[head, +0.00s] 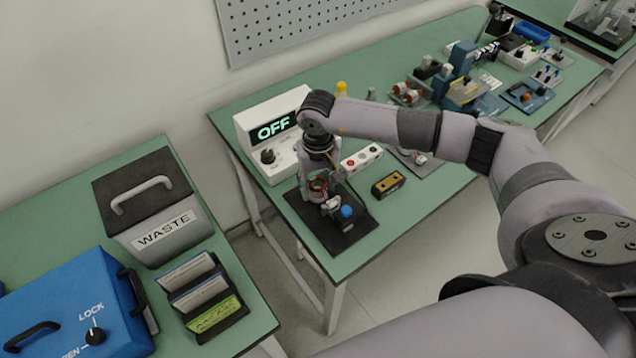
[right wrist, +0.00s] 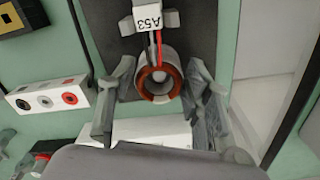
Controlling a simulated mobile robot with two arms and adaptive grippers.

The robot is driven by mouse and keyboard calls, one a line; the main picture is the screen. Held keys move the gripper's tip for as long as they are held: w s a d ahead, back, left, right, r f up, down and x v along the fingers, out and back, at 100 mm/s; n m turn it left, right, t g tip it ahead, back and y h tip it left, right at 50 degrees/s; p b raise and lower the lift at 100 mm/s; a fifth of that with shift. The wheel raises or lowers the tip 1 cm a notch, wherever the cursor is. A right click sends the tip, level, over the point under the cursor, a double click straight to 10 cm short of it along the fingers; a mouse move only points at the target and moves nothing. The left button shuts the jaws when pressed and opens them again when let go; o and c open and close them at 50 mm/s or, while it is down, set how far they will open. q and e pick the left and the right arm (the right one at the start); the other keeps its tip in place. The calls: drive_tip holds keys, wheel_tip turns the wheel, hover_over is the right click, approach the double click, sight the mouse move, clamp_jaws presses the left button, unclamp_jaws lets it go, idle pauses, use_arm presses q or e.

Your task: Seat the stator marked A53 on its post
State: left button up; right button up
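The stator (right wrist: 158,82) is a ring with copper-coloured windings, red and dark wires and a white tag reading A53 (right wrist: 148,18). In the head view the stator (head: 318,185) shows small and partly covered, over the black base plate (head: 338,238). My right gripper (right wrist: 160,72) points down with one finger on each side of the stator. It looks open, with gaps between fingers and ring. I cannot tell whether a post stands inside the ring. My left gripper is out of view.
The meter reading OFF (head: 273,136) stands behind the plate. A white terminal box (head: 362,158) and a yellow-black block (head: 388,185) sit to its right. A waste bin (head: 165,229), card rack (head: 212,308) and blue box (head: 70,310) stand on the left table.

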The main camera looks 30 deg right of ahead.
drive_tip(key=o, duration=0.3)
wheel_tip(320, 180, up, 12)
idle(0.7)
drive_tip(key=shift+s+f, duration=0.1)
idle(0.6)
